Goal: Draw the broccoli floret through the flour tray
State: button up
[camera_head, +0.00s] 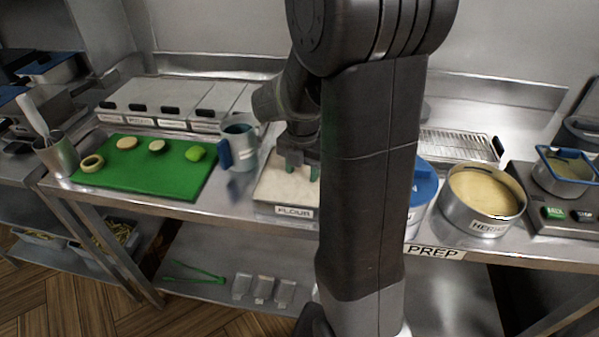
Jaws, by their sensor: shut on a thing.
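The flour tray (272,192) is a shallow tray of pale flour with a FLOUR label on its front, at the middle of the bench. My gripper (301,172) points down into the tray, low over the flour. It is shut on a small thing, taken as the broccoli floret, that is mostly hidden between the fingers. Small green patches show at the fingertips, but I cannot tell floret from finger there. My arm hides the tray's right side. Whether the floret touches the flour cannot be told.
Left of the tray stand a blue-handled jug (240,148) and a green board (140,178) with several food pieces. Right of my arm are a blue-lidded tub (422,185), a round HERBED crumb pan (484,192) and a fryer. A wire rack (455,146) lies behind.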

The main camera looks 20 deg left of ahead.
jog(key=shift+r, duration=0.1)
jog(key=shift+r+p, duration=3.3)
jog(key=shift+r, duration=0.6)
jog(key=shift+r, duration=0.1)
notch_tip(320, 180, up, 3)
jog(key=shift+f+p, duration=0.1)
jog(key=shift+p, duration=1.15)
